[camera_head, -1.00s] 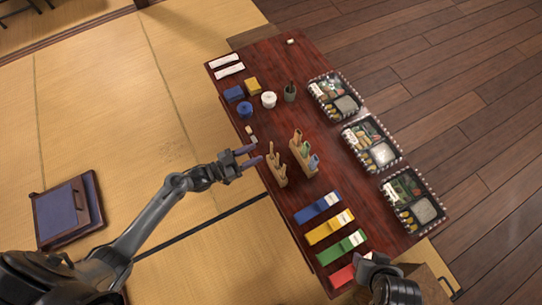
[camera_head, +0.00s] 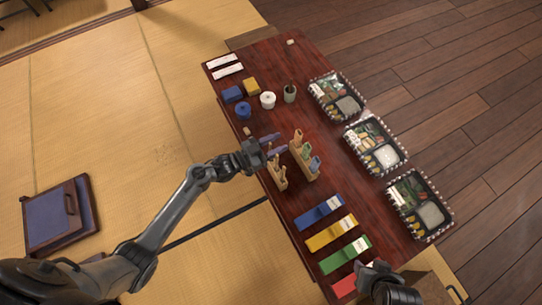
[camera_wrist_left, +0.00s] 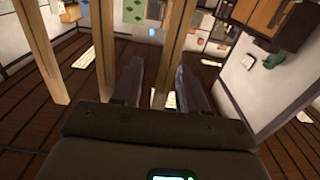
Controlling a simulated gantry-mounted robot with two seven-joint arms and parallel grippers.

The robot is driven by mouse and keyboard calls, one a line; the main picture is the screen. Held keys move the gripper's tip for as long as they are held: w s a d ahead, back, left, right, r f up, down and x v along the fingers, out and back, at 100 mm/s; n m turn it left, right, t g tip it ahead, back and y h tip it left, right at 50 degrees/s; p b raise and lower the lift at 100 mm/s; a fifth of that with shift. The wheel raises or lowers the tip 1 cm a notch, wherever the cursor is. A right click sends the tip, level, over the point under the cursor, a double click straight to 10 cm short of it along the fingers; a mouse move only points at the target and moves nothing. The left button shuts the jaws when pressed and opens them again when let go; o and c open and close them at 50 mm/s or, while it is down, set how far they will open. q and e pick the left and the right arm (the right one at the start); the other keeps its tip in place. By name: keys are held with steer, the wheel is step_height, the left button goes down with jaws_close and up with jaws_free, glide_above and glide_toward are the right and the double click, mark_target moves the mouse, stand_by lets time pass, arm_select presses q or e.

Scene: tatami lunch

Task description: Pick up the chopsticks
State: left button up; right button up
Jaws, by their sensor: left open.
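A small wooden stand (camera_head: 281,184) at the table's near left edge holds several upright pale sticks that look like the chopsticks (camera_head: 276,163). My left gripper (camera_head: 274,144) is open, its fingers reaching over the table edge just beyond the sticks' tops; I cannot tell whether they touch. In the left wrist view, the open fingers (camera_wrist_left: 160,88) show with nothing clearly held. Tall pale wooden posts stand beyond them there; I cannot tell whether these are chopsticks. My right gripper (camera_head: 374,272) is at the table's near end, its jaws too unclear to read.
A second wooden stand (camera_head: 304,170) with coloured rolled items is close right of the first. Blue, yellow, green and red strips (camera_head: 331,233) lie nearer. Bento trays (camera_head: 420,205) line the right side. Cups and boxes (camera_head: 267,100) stand farther back. The table's centre (camera_head: 345,180) is clear.

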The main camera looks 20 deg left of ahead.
arm_select(q)
steer(key=shift+a, duration=0.1)
jaws_close()
steer(key=shift+r, duration=0.1)
step_height(320, 180, up, 18)
steer(key=p, duration=1.5)
steer(key=shift+r, duration=0.2)
stand_by(0.5)
